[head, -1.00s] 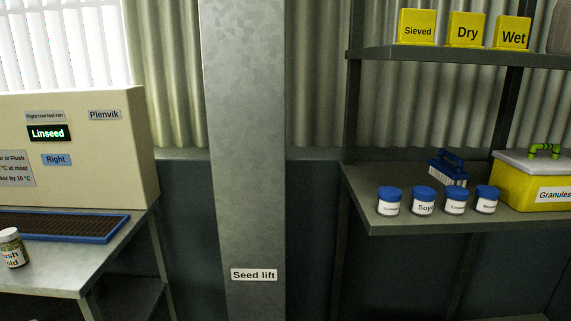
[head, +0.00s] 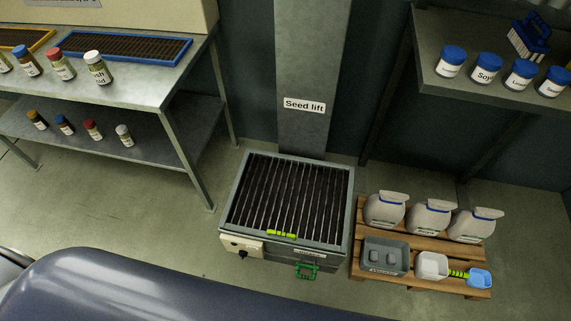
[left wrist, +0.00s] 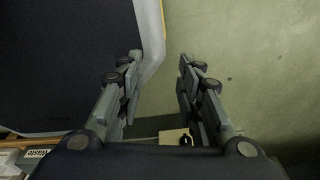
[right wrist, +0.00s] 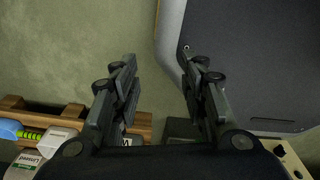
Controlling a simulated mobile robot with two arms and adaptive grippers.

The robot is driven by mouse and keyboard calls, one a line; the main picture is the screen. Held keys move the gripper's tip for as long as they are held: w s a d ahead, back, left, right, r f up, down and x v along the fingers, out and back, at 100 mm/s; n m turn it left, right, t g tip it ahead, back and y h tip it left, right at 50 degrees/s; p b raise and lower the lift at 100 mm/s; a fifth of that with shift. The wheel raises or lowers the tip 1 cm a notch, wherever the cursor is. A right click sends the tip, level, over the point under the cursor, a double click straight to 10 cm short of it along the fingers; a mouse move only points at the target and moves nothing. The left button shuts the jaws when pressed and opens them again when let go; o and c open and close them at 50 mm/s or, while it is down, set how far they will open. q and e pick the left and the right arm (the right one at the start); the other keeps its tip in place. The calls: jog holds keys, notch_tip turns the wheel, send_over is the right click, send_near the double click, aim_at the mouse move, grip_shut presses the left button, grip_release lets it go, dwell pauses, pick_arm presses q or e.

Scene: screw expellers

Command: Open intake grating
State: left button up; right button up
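The intake grating (head: 289,205) is a set of dark parallel bars on top of a grey metal box at the foot of the seed lift column (head: 314,80). It lies flat on the box. A bright green-yellow grip (head: 281,235) sits at its front edge. A green handle (head: 307,271) is on the box's front. My left gripper (left wrist: 160,75) is open and empty, with bare floor between its fingers in the left wrist view. My right gripper (right wrist: 158,80) is open and empty above the floor in the right wrist view. Neither gripper shows in the head view.
A metal table (head: 135,88) with jars is at left. A shelf with blue-lidded jars is at upper right. Floor at left is clear.

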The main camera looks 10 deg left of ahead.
pick_arm(q)
jog(key=w+a+m+t+b, duration=0.25)
jog(key=w+b, duration=0.35)
jog(key=w, duration=1.1)
pick_arm(e)
jog(key=w+a+r+t+b, duration=0.1)
jog(key=w+a+b, duration=0.25)
jog(key=w, duration=1.15)
pick_arm(q)
jog(key=m+g+h+b, duration=0.1)
jog(key=m+h+b, duration=0.4)
jog(key=m+b, duration=0.75)
send_near(279, 233)
jog(key=shift+m, duration=0.5)
jog(key=b+x, duration=0.1)
jog(key=x, duration=0.6)
jog(key=shift+w+d+f, duration=0.15)
jog(key=shift+d+f, duration=0.1)
jog(key=shift+f, duration=0.2)
pick_arm(e)
jog(key=w+r, duration=0.1)
jog(key=r, duration=0.8)
jog(key=w+r+t, duration=0.1)
jog(key=w+r, duration=0.1)
jog(key=r, duration=0.7)
jog(key=shift+w+d+t, duration=0.3)
